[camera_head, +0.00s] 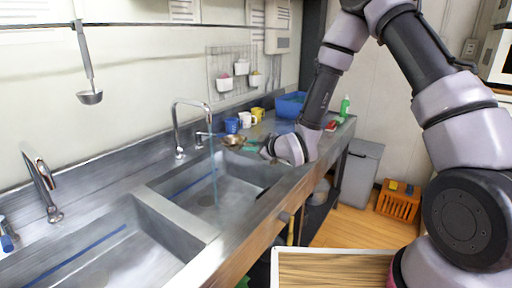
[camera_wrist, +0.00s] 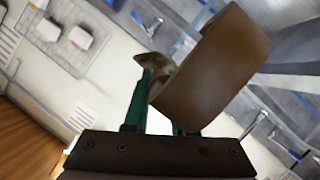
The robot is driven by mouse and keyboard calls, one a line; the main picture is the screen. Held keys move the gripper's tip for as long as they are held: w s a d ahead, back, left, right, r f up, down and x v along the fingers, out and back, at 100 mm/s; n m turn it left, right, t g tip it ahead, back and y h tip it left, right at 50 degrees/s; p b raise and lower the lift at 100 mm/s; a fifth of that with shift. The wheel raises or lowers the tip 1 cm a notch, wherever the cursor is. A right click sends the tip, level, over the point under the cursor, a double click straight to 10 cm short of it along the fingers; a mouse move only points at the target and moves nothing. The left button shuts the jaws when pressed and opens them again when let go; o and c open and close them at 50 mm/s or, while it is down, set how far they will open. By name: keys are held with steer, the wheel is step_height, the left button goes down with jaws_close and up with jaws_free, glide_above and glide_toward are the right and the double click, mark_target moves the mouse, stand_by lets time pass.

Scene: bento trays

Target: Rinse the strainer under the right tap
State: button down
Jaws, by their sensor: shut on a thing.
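The right tap (camera_head: 190,128) arches over the right sink (camera_head: 205,192), and a thin blue stream of water (camera_head: 214,175) falls from it. The strainer (camera_head: 233,140), small and brownish, is just right of the stream at spout-end height. My gripper (camera_head: 252,146), with teal fingers, is shut on it from the right. In the wrist view the strainer (camera_wrist: 220,70) is a large brown curved shape beside my teal fingers (camera_wrist: 150,110), and it hides part of the sink. I cannot tell whether water touches the strainer.
The left tap (camera_head: 42,182) stands over the left sink (camera_head: 110,250). Behind my gripper are a blue cup (camera_head: 231,126), a white mug (camera_head: 245,120), a yellow mug (camera_head: 258,114) and a blue bin (camera_head: 291,104). A ladle (camera_head: 87,70) hangs from the wall rail.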

mark_target(228, 143)
steer(key=shift+s+a+r+x, duration=0.2)
steer(key=shift+a+r+x, duration=0.1)
steer(key=shift+x, duration=1.65)
steer(key=shift+s+a+r+x, duration=0.15)
steer(key=shift+a+x, duration=0.15)
steer(key=shift+x, duration=1.6)
steer(key=shift+s+a+r+x, duration=0.2)
steer(key=shift+a+r+x, duration=0.1)
steer(key=shift+x, duration=1.65)
steer(key=shift+w, duration=0.1)
steer(key=shift+w+d, duration=0.35)
steer(key=shift+w, duration=0.05)
steer(key=shift+s+a, duration=0.15)
steer(key=shift+s, duration=0.05)
steer(key=shift+s+a, duration=0.2)
steer(key=shift+s, duration=0.1)
steer(key=shift+d, duration=0.1)
